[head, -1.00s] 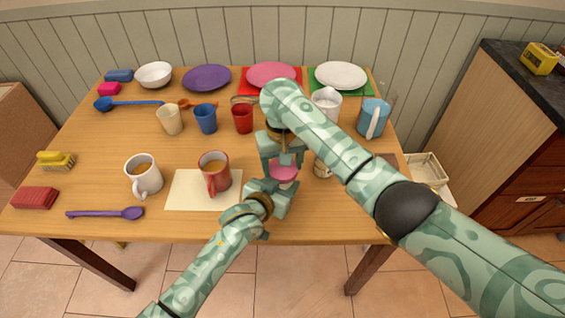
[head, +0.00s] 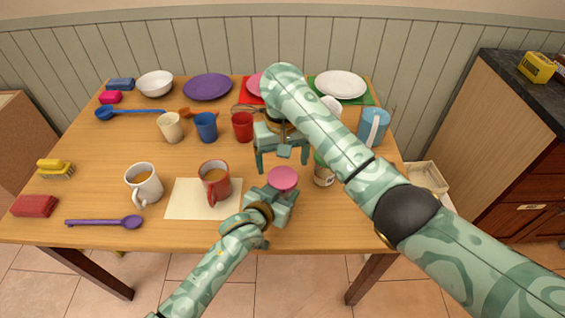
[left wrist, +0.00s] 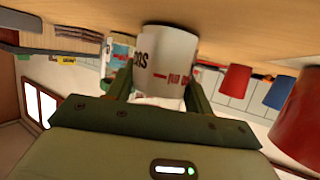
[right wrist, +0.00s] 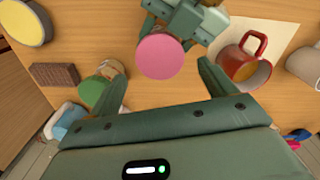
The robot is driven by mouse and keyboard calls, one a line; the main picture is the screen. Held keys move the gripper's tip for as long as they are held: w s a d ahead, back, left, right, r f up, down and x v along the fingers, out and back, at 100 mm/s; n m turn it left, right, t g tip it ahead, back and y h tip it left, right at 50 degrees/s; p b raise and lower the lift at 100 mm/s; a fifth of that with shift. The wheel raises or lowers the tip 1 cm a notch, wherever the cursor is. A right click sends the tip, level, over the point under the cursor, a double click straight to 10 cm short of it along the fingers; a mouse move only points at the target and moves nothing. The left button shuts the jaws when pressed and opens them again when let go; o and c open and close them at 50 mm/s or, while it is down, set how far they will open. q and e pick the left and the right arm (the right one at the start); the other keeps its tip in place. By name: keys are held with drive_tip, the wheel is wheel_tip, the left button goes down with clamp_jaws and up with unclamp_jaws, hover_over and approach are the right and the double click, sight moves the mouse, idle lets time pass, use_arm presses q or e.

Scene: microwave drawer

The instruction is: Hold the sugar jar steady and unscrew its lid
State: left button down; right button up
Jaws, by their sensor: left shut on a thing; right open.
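The sugar jar is mostly hidden in the head view, where its round pink lid (head: 283,178) shows from above. The lid also shows in the right wrist view (right wrist: 160,55), seated over the jar. In the left wrist view the white jar body (left wrist: 167,62) with dark and red lettering stands between the fingers. My left gripper (head: 281,194) is shut on the jar body from the front, below the lid. My right gripper (head: 283,157) is open and empty, pointing down above and just behind the lid, apart from it.
A jar with a green lid (right wrist: 92,92) stands close to the right of the sugar jar, partly behind my right arm. A red mug (head: 215,182) stands on a cream mat (head: 186,208) to the left. Cups (head: 206,126) and plates (head: 208,86) stand farther back.

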sight(282, 176)
wheel_tip(282, 176, up, 3)
drive_tip(key=m, duration=0.2)
drive_tip(key=shift+f+m, duration=0.1)
drive_tip(key=shift+m, duration=0.2)
drive_tip(key=shift+f, duration=0.1)
wheel_tip(282, 176, down, 8)
drive_tip(key=shift+r, duration=0.25)
drive_tip(key=shift+c, duration=0.3)
drive_tip(key=c, duration=0.9)
drive_tip(key=shift+n, duration=1.5)
drive_tip(key=o, duration=1.1)
drive_tip(key=shift+c, duration=0.2)
drive_tip(key=shift+r, duration=0.1)
